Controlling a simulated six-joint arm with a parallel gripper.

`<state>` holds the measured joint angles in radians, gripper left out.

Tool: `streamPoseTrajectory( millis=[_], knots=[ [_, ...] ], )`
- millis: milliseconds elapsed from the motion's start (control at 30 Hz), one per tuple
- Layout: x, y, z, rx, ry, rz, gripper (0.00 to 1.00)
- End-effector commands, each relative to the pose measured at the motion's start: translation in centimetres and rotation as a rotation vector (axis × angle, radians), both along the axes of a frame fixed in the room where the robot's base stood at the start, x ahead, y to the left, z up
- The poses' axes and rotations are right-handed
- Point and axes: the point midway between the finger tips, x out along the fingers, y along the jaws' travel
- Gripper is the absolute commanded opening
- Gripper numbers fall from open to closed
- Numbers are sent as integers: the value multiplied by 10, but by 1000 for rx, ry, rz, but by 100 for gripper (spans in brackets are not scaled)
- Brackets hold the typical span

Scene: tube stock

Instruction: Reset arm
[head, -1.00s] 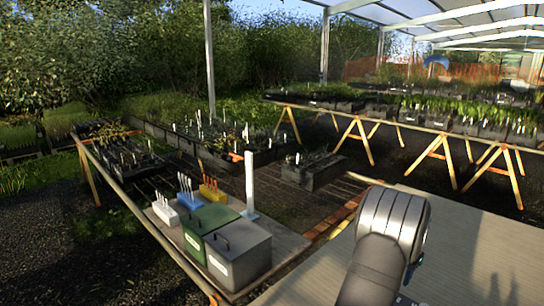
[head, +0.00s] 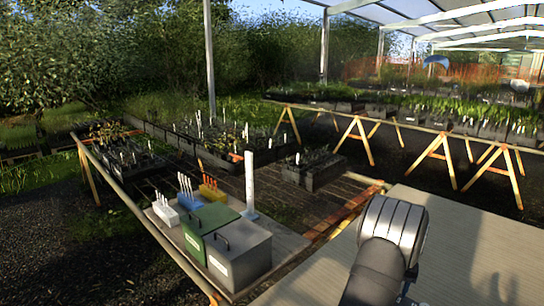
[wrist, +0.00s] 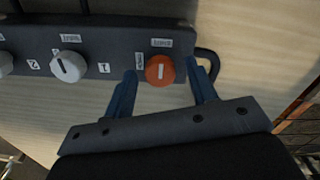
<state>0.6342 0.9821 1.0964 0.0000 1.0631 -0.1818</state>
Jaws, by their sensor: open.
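In the wrist view my gripper (wrist: 161,71) is open, with its two dark blue fingers spread apart. An orange-red round knob (wrist: 160,70) with a pale bar mark shows between the fingertips, on a dark control panel (wrist: 112,42). I cannot tell how far the fingertips are above the panel or whether they touch the knob. A grey knob (wrist: 68,67) sits to the left on the same panel. In the head view only a rounded part of my arm shows at the lower right; the gripper and panel are out of that view.
A green box (head: 207,228) and a grey box (head: 238,256) stand on the left board. The wooden tabletop (head: 470,240) at right looks mostly clear.

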Motion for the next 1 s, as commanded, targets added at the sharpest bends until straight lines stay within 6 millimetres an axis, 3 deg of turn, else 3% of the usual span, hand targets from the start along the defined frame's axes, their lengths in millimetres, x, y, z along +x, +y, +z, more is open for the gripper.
streamPoseTrajectory(
  millis=[1000],
  knots=[
    [0, -1, 0, 0, 0, 785, 52]
  ],
)
